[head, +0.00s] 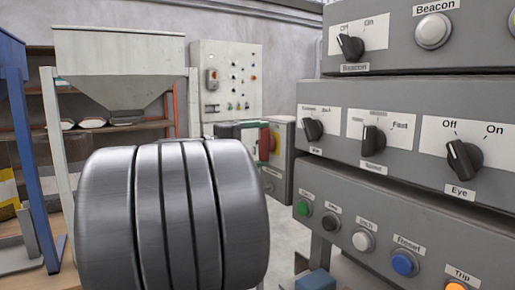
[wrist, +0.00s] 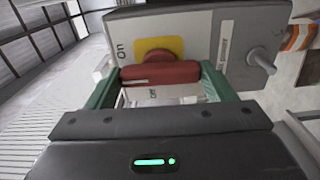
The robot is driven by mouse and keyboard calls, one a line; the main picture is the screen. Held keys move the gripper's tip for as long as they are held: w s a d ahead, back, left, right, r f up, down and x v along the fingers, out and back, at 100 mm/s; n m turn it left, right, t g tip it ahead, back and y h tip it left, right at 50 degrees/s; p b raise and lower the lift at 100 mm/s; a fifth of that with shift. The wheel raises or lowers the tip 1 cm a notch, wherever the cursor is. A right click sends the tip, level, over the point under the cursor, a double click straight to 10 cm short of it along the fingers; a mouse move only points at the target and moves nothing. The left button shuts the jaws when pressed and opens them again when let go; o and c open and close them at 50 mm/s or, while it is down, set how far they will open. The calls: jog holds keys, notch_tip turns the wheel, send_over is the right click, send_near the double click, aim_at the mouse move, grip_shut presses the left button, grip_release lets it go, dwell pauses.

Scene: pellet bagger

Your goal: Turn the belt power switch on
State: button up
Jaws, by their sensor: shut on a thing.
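The belt power switch appears to be the rotary switch with a red handle (wrist: 160,73) on a yellow plate (wrist: 158,46), set in a grey-white box (wrist: 205,30). In the wrist view, On is printed at the handle's upper left and Off just below it. The handle lies crosswise in the picture; I cannot tell which mark it points to. My gripper (wrist: 159,80) has green fingers at both ends of the handle and is shut on it. In the head view the red handle (head: 266,144) shows small beyond the steel cylinders, with most of the switch face hidden.
In the head view, grey control panels (head: 400,160) with knobs and buttons fill the right side. A hopper (head: 120,55) and a pale control cabinet (head: 235,65) stand behind. An orange-striped object (wrist: 300,35) is at right.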

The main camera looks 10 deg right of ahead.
jog(key=o, duration=1)
jog(key=p+v, duration=0.2)
jog(key=v, duration=1.1)
jog(key=shift+s+a, duration=0.1)
jog(key=shift+a, duration=0.3)
jog(key=shift+d, duration=0.15)
jog(key=b+x, duration=0.2)
jog(key=x, duration=1.1)
jog(key=shift+d, duration=0.3)
jog(key=shift+a, duration=0.1)
